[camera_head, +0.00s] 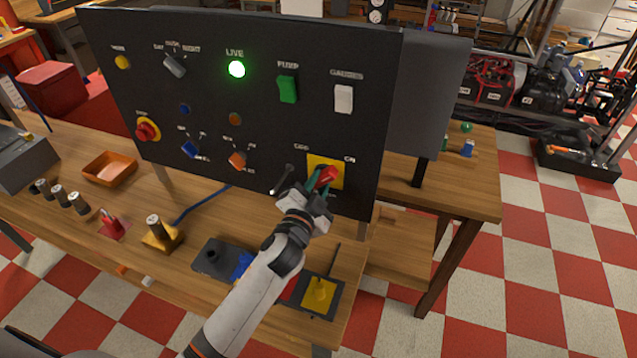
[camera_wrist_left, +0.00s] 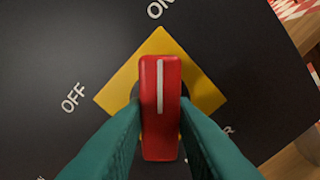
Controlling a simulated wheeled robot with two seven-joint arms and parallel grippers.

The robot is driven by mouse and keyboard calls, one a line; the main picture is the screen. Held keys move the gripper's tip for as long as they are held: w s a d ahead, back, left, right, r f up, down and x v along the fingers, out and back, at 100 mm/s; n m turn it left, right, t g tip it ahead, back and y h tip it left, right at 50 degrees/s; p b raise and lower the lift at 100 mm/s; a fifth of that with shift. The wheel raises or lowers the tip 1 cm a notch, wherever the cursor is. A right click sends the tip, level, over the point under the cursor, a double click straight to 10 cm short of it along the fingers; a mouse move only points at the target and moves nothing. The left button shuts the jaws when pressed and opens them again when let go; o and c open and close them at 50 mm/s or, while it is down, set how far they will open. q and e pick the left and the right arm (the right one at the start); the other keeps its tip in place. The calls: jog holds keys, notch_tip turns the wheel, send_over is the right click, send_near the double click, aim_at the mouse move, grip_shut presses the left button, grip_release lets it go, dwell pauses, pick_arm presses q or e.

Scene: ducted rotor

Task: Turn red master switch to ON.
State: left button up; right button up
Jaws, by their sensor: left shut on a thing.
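The red master switch (camera_head: 327,177) sits on a yellow square plate (camera_head: 316,161) at the lower right of the black panel (camera_head: 215,110). My left gripper (camera_head: 318,184) is at the panel, its teal fingers on both sides of the switch's red handle. In the left wrist view the red handle (camera_wrist_left: 160,110) is between the fingertips (camera_wrist_left: 160,112), and its white line points up toward the ON label. The OFF label (camera_wrist_left: 73,97) lies to the left of the plate there. The handle's lower sides are hidden by the fingers. My right gripper is not in view.
The panel also carries a lit green LIVE lamp (camera_head: 237,69), a green switch (camera_head: 287,89), a white switch (camera_head: 344,99) and a red stop button (camera_head: 147,130). An orange tray (camera_head: 109,168) lies on the wooden bench.

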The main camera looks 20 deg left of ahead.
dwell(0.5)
pick_arm(q)
jog(key=o, duration=1)
jog(key=shift+s+a+b, duration=0.2)
jog(key=shift+s+b, duration=1.15)
jog(key=shift+s, duration=4.65)
